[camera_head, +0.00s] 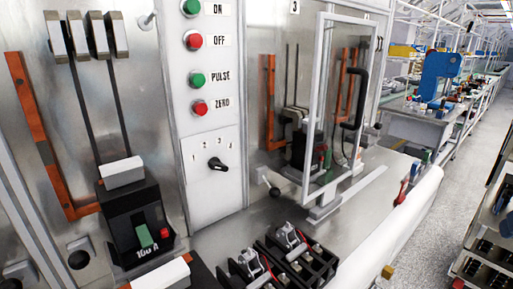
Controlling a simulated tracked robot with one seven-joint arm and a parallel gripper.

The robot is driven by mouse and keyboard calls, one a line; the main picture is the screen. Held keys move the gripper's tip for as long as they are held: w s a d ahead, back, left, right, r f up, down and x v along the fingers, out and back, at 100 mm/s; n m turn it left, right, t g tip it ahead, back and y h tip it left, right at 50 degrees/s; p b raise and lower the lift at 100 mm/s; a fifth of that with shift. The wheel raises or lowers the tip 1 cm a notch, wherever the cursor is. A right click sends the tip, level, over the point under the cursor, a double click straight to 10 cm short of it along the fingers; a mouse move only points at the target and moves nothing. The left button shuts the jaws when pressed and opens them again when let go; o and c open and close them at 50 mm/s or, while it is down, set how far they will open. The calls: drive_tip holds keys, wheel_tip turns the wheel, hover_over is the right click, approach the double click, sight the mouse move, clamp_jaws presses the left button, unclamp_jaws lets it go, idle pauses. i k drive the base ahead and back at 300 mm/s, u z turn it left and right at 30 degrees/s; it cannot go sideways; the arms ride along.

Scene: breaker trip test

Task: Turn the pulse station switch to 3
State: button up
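The pulse station switch (217,164) is a black rotary knob on a white panel at the centre left. Small numbers 1 to 4 arc from its left side over its top. The knob lies aslant, from upper left to lower right; I cannot tell which number it points to. Above it on the same panel are green and red buttons labelled ON, OFF, PULSE (197,80) and ZERO (200,107). My gripper is not in view.
A framed clear door (320,110) with a black handle (357,98) stands right of the panel, marked 3. A black 100 A breaker (138,220) is at the left. Black clamp blocks (290,255) lie on the bench below. The space before the switch looks clear.

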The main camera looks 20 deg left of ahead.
sight(214, 162)
drive_tip(key=z, duration=1.05)
drive_tip(key=i, duration=0.1)
drive_tip(key=u, duration=2.7)
drive_tip(key=k, duration=0.9)
drive_tip(key=u, duration=0.2)
drive_tip(key=i, duration=0.9)
drive_tip(key=z, duration=0.1)
